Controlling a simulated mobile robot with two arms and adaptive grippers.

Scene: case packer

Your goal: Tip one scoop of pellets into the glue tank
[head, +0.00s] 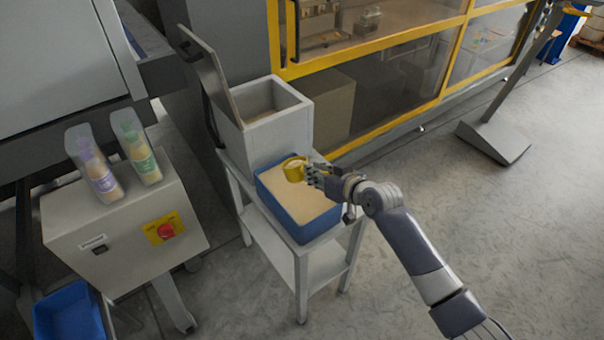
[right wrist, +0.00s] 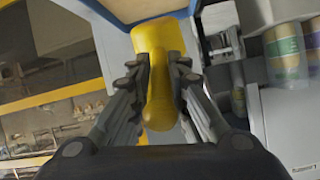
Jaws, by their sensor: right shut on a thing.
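The yellow scoop (head: 291,173) is over the blue tub (head: 279,231) of pale pellets, near the tub's back edge. Its top looks pale inside, but I cannot tell how full it is. My right gripper (head: 316,176) is shut on the scoop's handle. In the right wrist view the yellow handle (right wrist: 158,110) sits between the two fingers of the gripper (right wrist: 158,80). The glue tank (head: 281,139) is the light grey box just behind the tub, with its lid (head: 213,72) raised at the left and its top open. My left gripper is not in view.
The tub and tank stand on a grey trolley (head: 325,262). At the left, two clear containers (head: 93,170) stand on a grey cabinet with a red stop button (head: 166,230). A yellow-framed machine (head: 400,60) is behind. The floor at the right is mostly clear.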

